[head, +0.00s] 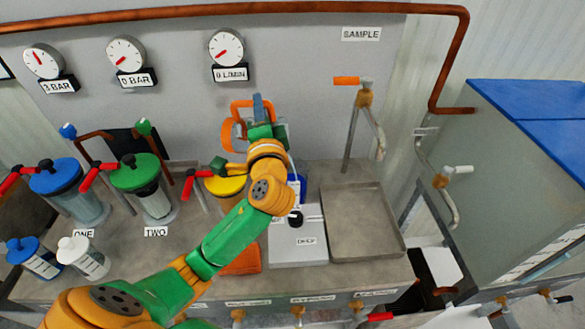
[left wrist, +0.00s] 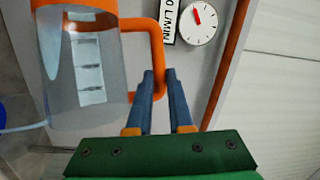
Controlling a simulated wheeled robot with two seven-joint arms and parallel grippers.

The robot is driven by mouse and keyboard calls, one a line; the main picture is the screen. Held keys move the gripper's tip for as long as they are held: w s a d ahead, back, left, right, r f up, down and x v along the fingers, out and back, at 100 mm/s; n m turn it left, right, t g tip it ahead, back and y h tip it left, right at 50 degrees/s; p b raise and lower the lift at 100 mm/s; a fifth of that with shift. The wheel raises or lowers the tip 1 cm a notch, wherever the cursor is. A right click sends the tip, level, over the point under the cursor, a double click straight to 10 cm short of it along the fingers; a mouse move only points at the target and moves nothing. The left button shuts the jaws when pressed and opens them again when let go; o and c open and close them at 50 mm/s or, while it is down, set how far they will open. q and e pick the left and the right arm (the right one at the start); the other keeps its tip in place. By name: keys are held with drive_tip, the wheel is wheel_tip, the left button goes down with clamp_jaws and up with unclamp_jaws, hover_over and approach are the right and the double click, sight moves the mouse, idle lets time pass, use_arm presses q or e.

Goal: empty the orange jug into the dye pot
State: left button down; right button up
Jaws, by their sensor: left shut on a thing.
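The orange jug (head: 238,122) is a clear vessel with orange trim and handle, held up in front of the back panel, tilted onto its side. In the left wrist view its clear, scale-marked body (left wrist: 65,85) fills the left. My left gripper (head: 260,103) is shut on its orange handle; its blue fingers (left wrist: 158,95) show there. A thin pale stream leaves the jug's mouth and falls past my wrist. A blue vessel (head: 297,187), seemingly the dye pot, stands under the stream, partly hidden by my arm. My right gripper is not in view.
Blue-lidded and green-lidded tanks (head: 142,175) and a yellow-lidded one (head: 226,185) stand left on the bench. A grey tray (head: 362,225) lies right, below the sample tap (head: 347,81). Small blue and white bottles (head: 83,257) stand front left.

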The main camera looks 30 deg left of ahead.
sight(240, 127)
use_arm(q)
drive_tip(key=shift+w+d+f+m, duration=0.1)
drive_tip(key=shift+d+f+m, duration=0.05)
drive_tip(key=shift+d+m, duration=0.2)
drive_tip(key=a+n, duration=0.1)
drive_tip(key=a+r+n+g+p, duration=0.1)
drive_tip(key=a, duration=0.1)
drive_tip(key=s+a+n+p, duration=0.1)
drive_tip(key=a, duration=0.1)
drive_tip(key=shift+s+a+r+n+h, duration=0.1)
drive_tip(key=shift+a+r+n+h, duration=0.1)
drive_tip(key=shift+r+n+h, duration=0.1)
drive_tip(key=shift+s+a+f, duration=0.1)
drive_tip(key=shift+a, duration=0.1)
drive_tip(key=a+n+p, duration=0.1)
drive_tip(key=p, duration=0.1)
drive_tip(key=a+r+n+g+h+p, duration=0.1)
drive_tip(key=n+p, duration=0.1)
drive_tip(key=p, duration=0.1)
drive_tip(key=s+a+r+n+p, duration=0.1)
drive_tip(key=a+p, duration=0.1)
drive_tip(key=shift+r+h+p, duration=0.1)
drive_tip(key=shift+h+p, duration=0.3)
drive_tip(key=s+a+f+n+h+p, duration=0.2)
drive_tip(key=a+f+n+h+p, duration=0.1)
drive_tip(key=a, duration=0.5)
drive_tip(key=shift+f+n+g+h, duration=0.3)
drive_tip(key=shift+f+n+h, duration=0.2)
drive_tip(key=shift+f+n, duration=1)
